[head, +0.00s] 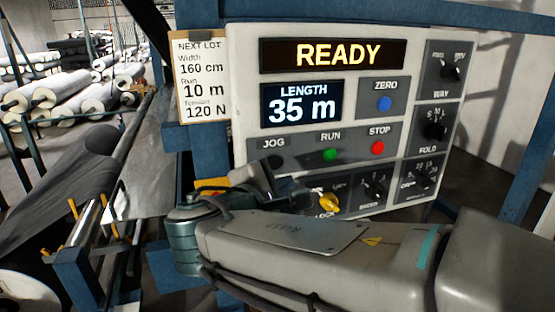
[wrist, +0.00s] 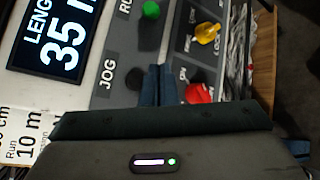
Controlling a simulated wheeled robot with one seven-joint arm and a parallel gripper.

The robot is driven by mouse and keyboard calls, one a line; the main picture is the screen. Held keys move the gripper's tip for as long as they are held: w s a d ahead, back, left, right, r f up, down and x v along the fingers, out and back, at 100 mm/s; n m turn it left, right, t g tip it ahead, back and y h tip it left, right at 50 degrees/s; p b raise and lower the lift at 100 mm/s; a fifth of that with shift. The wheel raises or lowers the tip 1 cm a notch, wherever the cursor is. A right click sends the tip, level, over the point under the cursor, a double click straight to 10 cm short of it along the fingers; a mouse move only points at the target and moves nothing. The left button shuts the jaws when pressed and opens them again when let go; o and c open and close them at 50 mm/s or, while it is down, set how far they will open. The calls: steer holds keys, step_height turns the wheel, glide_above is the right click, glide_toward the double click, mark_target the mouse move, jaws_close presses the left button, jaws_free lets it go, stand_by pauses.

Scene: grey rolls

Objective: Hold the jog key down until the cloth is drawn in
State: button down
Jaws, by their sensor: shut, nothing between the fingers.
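The wrist view shows the dark key (wrist: 134,77) beside the shut, empty fingertips of my gripper (wrist: 160,69). I cannot tell whether the fingers touch or press it. The upper display (head: 334,54) reads READY and the length display (head: 303,104) reads 35 m. Grey cloth (head: 140,155) runs down the machine at the left. Its leading edge is not clear to me.
The green RUN button (head: 331,155), red STOP button (head: 378,148) and blue ZERO button (head: 384,104) are close by. A yellow lock knob (wrist: 207,33) and a red knob (wrist: 199,93) stick out near my fingers. A lot card (head: 202,80) hangs left of the panel.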

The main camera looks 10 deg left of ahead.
mark_target(281, 165)
steer(key=shift+w+a, duration=0.65)
steer(key=shift+w, duration=0.35)
steer(key=shift+w+a, duration=0.6)
steer(key=shift+w, duration=0.4)
steer(key=shift+w, duration=0.1)
stand_by(0.5)
steer(key=shift+w+a, duration=0.2)
steer(key=shift+w, duration=0.05)
steer(key=shift+w+a, duration=0.2)
steer(key=shift+w, duration=0.15)
stand_by(4.8)
